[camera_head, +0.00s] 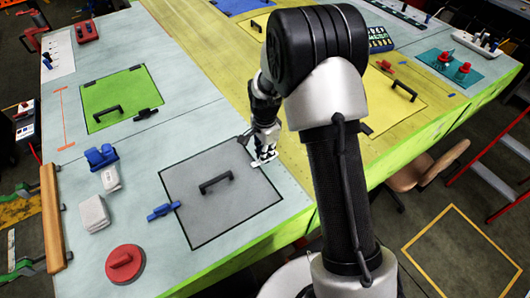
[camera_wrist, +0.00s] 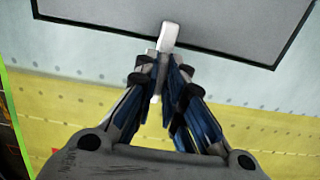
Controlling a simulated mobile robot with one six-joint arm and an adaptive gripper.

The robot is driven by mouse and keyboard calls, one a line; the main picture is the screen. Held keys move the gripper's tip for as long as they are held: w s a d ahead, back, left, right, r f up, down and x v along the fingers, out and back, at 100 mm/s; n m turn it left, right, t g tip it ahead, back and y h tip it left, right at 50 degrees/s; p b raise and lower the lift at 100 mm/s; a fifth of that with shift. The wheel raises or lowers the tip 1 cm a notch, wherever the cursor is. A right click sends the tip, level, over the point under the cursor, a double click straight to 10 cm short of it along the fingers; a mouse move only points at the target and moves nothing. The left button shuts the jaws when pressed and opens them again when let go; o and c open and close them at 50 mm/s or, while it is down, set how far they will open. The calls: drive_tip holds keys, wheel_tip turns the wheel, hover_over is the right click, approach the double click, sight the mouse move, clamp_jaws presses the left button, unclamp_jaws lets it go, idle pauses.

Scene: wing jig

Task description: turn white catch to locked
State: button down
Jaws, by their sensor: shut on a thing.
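The white catch (camera_wrist: 168,36) shows at the edge of the grey panel (camera_wrist: 205,18) in the wrist view, its tip lying over the panel's border. In the head view the white catch (camera_head: 257,164) is at the panel's right edge. My gripper (camera_wrist: 162,62) is shut on the catch, and its fingers hide the near part of it. In the head view my gripper (camera_head: 265,153) points down at the right edge of the grey panel (camera_head: 240,205). A black handle (camera_head: 216,183) stands on the panel.
A blue catch (camera_head: 163,211) sits at the panel's left edge. A green panel (camera_head: 110,95) with black handle and black catch lies farther back. A red round knob (camera_head: 124,263), white blocks (camera_head: 94,213) and blue part (camera_head: 101,157) stand at left. Yellow surface lies right.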

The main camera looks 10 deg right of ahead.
drive_tip(key=c, duration=1.7)
unclamp_jaws()
drive_tip(key=shift+r, duration=0.15)
wheel_tip(320, 180, up, 12)
drive_tip(key=shift+f, duration=0.1)
